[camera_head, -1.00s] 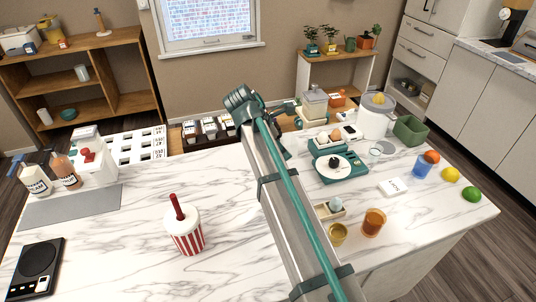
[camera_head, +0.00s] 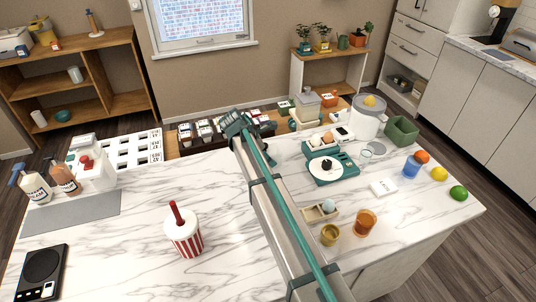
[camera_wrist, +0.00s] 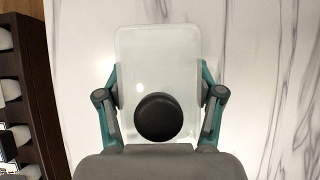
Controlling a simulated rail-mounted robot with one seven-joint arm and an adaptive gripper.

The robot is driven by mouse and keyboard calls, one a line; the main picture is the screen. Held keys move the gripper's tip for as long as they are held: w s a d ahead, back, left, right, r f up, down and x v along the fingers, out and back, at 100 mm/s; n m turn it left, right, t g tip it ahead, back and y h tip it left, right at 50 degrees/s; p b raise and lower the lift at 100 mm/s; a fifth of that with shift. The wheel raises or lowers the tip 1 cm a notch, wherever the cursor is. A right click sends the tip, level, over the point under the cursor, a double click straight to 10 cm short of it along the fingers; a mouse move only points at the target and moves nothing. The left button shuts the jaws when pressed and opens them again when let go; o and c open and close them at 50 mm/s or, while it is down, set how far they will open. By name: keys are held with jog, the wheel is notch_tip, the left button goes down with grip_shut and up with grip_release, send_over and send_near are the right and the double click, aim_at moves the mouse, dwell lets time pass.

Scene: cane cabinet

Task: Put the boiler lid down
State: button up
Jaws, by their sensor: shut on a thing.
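The boiler lid (camera_wrist: 160,60) is a pale translucent rectangular piece with a dark round knob. In the wrist view it sits between the two fingers of my gripper (camera_wrist: 160,88), which touch its left and right edges. White marble shows beneath it; I cannot tell whether it touches the counter.
A dark tray of jars (camera_head: 186,137) is beyond the counter edge and shows left in the wrist view (camera_wrist: 36,110). Marble between cup and arm is clear.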

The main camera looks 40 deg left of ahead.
jog(key=shift+f, duration=0.2)
jog(key=shift+f, duration=0.1)
jog(key=o, duration=1.2)
jog(key=shift+c, duration=0.2)
jog(key=b+v, duration=0.3)
jog(key=v, duration=0.9)
jog(key=shift+b, duration=0.3)
jog(key=shift+d, duration=0.1)
